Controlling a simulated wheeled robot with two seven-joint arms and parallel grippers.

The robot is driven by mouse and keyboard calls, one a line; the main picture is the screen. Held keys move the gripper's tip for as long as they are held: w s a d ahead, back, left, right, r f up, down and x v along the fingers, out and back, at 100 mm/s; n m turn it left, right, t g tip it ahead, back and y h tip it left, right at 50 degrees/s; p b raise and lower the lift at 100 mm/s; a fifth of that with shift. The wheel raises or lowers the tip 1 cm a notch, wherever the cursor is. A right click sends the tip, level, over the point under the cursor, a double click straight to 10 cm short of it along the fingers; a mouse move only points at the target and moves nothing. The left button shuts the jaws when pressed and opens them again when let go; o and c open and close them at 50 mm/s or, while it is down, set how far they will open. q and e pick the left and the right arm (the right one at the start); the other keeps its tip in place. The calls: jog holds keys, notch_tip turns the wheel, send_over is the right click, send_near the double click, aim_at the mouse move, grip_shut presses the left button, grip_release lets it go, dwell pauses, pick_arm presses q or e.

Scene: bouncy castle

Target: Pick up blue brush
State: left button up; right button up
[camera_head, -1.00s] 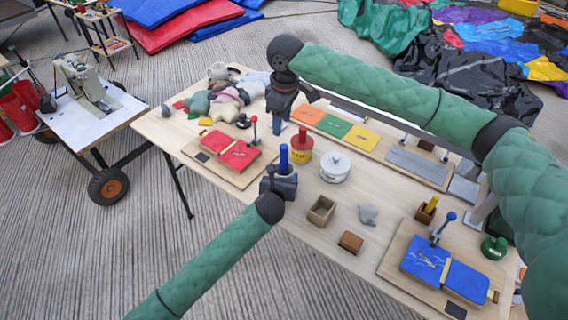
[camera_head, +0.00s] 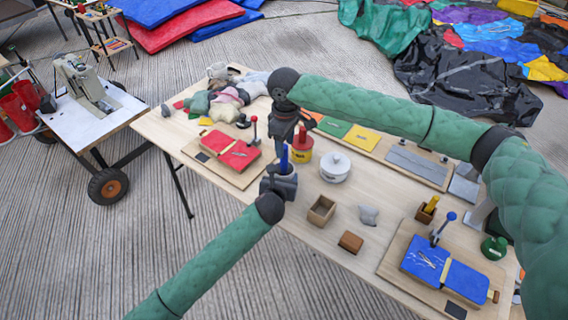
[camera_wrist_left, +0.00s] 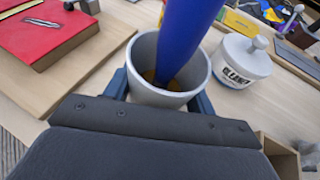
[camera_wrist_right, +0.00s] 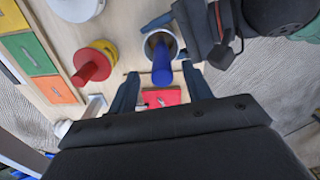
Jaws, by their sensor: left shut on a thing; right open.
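The blue brush (camera_head: 284,158) stands in a grey cup, its thick blue handle (camera_wrist_left: 188,32) sticking up and leaning a little; its lower end is inside the cup. My left gripper (camera_head: 279,182) is shut on the grey cup (camera_wrist_left: 168,78), with its fingers on either side of the cup's wall. My right gripper (camera_head: 291,132) is open and empty, above the brush and pointing down. In the right wrist view the blue handle (camera_wrist_right: 162,68) shows beyond and roughly between the right fingertips (camera_wrist_right: 160,82), apart from them.
A red-topped yellow pot (camera_head: 301,149) and a white lidded pot (camera_head: 335,168) stand close beside the cup. A red pad (camera_head: 240,154) on a board lies to the left. A small open wooden box (camera_head: 321,210) is at the front.

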notch_tip(320, 180, down, 4)
jog(key=shift+a, duration=0.15)
grip_shut()
jog(key=shift+r, duration=0.1)
notch_tip(320, 180, up, 10)
jog(key=shift+f, duration=0.1)
dwell(0.6)
pick_arm(q)
jog(key=o, duration=1.1)
jog(key=shift+o, duration=0.2)
